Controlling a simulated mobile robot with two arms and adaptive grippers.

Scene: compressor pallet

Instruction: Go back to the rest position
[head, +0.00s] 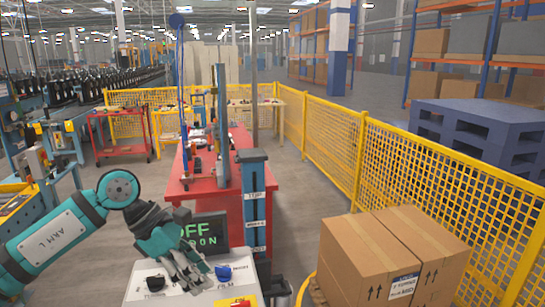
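My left arm comes in from the left, with a teal and white link marked "ARM L". Its dark grey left gripper (186,276) points down over a pale panel (197,297) at the bottom of the view. The fingers are seen at a slant and lie close together in the picture, so I cannot tell whether they are open or shut. No object shows between them. My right gripper is not in view.
The panel bears a dark knob (154,283) and a blue knob (223,272); a dark display (205,231) reads "OFF". Cardboard boxes (370,262) stand right, before a yellow mesh fence (410,170). A red table (224,185) stands behind the panel.

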